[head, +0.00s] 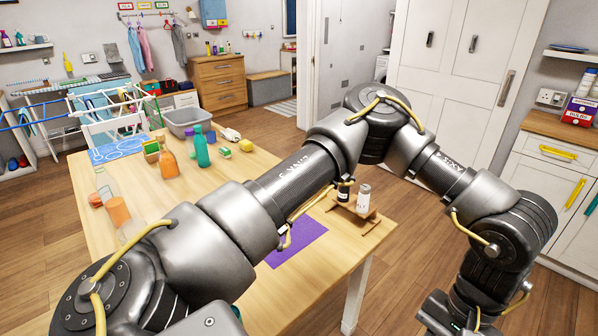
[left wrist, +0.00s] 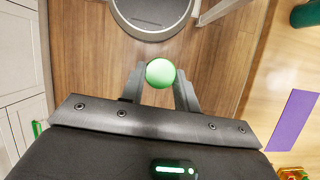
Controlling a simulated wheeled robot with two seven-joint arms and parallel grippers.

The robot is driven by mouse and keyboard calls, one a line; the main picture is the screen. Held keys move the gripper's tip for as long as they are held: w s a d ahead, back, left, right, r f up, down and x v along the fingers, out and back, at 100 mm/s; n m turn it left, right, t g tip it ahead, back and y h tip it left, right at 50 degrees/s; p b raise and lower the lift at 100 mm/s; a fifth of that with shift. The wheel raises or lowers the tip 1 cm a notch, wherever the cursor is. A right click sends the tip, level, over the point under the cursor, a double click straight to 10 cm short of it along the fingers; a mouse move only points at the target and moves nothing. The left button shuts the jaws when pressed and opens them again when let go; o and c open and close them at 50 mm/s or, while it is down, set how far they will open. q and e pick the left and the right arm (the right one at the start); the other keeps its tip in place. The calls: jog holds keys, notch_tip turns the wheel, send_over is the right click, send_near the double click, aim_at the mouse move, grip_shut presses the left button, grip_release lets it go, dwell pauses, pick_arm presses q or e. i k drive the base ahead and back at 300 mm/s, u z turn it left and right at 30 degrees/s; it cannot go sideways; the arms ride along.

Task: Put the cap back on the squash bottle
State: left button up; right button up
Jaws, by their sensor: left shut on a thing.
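My left gripper (left wrist: 160,82) is shut on a round, bright green cap (left wrist: 160,72), held between its fingertips over the wooden floor, beside the table. In the head view my left arm crosses the table and bends down at the right; its fingertips and the cap are out of sight there. On the table's left part stand a clear bottle with orange contents (head: 119,212), an orange bottle (head: 168,163) and a teal bottle (head: 202,150). I cannot tell for sure which is the squash bottle. My right gripper is not in view.
White cabinets (left wrist: 18,60) stand left in the wrist view.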

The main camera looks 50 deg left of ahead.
aim_at(108, 191)
jog(key=z, duration=0.7)
jog(key=k, duration=2.85)
jog(key=u, duration=1.95)
jog(key=i, duration=0.5)
jog(key=u, duration=0.05)
